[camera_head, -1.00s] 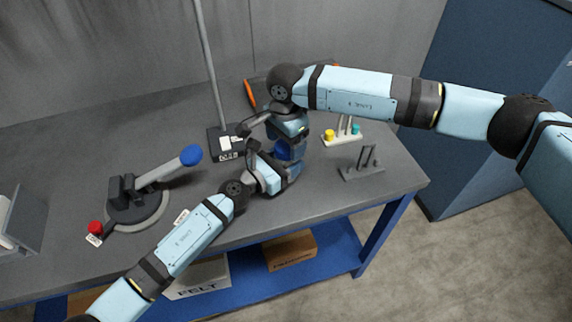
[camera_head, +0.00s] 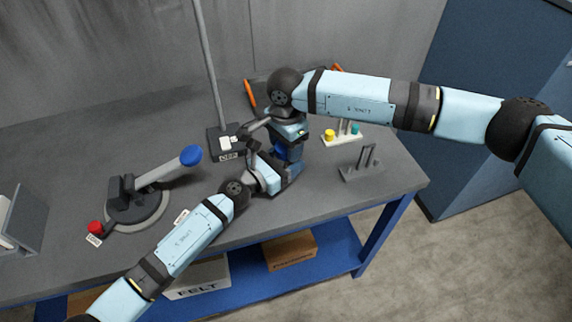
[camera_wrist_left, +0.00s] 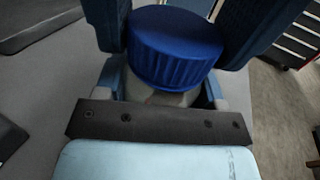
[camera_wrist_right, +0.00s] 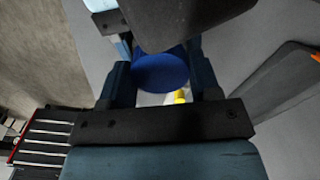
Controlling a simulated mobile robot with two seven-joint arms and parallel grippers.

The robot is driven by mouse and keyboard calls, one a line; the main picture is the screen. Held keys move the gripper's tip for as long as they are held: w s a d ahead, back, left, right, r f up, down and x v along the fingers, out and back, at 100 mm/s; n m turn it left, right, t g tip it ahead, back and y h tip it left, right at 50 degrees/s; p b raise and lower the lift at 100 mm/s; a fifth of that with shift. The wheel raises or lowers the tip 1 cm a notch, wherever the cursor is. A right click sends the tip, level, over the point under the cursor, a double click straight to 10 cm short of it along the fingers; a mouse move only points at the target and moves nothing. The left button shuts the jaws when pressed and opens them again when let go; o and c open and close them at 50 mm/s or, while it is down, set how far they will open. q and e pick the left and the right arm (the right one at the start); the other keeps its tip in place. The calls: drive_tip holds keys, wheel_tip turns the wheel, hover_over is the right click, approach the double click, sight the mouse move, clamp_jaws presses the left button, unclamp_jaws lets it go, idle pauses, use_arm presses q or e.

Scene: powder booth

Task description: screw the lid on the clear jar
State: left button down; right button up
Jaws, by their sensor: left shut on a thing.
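The blue ribbed lid (camera_wrist_left: 172,48) sits on top of the jar (camera_wrist_left: 160,92) in the left wrist view. Only a little of the jar shows below it. My left gripper (camera_head: 284,172) is shut on the jar, low on its sides. My right gripper (camera_head: 288,150) points down from above, with its fingers apart on either side of the lid. The lid also shows between them in the right wrist view (camera_wrist_right: 161,72). Whether these fingers press on the lid cannot be told. In the head view my grippers largely hide the jar. How far the lid is threaded is not visible.
A pole stands on a dark base (camera_head: 222,141) left of my grippers. A white rack (camera_head: 342,138) with yellow and teal pieces and a dark stand (camera_head: 360,172) are to the right. A round fixture (camera_head: 136,208) with a blue-knobbed lever is at the left.

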drive_tip(key=o, duration=0.4)
drive_tip(key=shift+r, duration=0.15)
wheel_tip(320, 180, up, 12)
drive_tip(key=shift+f, duration=0.1)
use_arm(q)
drive_tip(key=shift+c, duration=0.7)
unclamp_jaws()
drive_tip(key=b+v, duration=0.1)
drive_tip(key=v, duration=1.2)
drive_tip(key=shift+s+a+b, duration=0.25)
drive_tip(key=shift+a+b, duration=0.1)
use_arm(e)
drive_tip(key=shift+f, duration=0.85)
